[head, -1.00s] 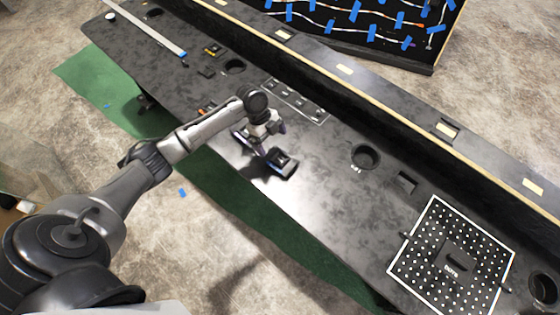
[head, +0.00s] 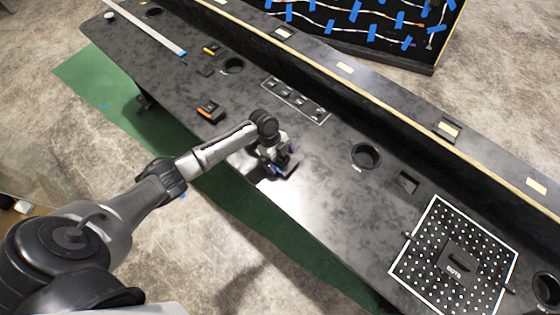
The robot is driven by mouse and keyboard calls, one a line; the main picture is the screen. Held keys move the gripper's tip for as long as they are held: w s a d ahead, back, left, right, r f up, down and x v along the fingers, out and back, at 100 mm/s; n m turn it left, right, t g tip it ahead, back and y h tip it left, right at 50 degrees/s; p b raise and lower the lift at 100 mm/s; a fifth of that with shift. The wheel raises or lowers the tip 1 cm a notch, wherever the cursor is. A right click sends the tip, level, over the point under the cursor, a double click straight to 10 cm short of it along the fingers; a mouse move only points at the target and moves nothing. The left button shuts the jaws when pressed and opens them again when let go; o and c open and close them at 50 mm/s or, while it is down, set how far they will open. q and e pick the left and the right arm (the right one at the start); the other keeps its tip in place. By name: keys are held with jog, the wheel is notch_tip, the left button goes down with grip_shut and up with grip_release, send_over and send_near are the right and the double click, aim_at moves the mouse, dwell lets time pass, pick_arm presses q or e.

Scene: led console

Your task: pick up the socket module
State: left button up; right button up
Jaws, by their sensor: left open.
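My left gripper (head: 284,166) is low over the black console table (head: 330,205), near its front edge. It is open, and the wrist and fingers hide what lies right under it. I cannot tell for certain which part is the socket module. A small black module with an orange strip (head: 210,110) lies to the left of the gripper, apart from it. A small black block (head: 407,182) sits to the right, beyond a round hole. My right gripper is not in view.
A white-outlined panel (head: 296,101) with several small parts lies behind the gripper. A round cup hole (head: 366,155) is to the right. A white-dotted board (head: 430,235) with a black block (head: 458,258) is at the lower right. A raised ledge (head: 400,125) runs along the back.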

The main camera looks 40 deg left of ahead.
pick_arm(q)
jog(key=shift+f, duration=0.15)
jog(key=c, duration=0.8)
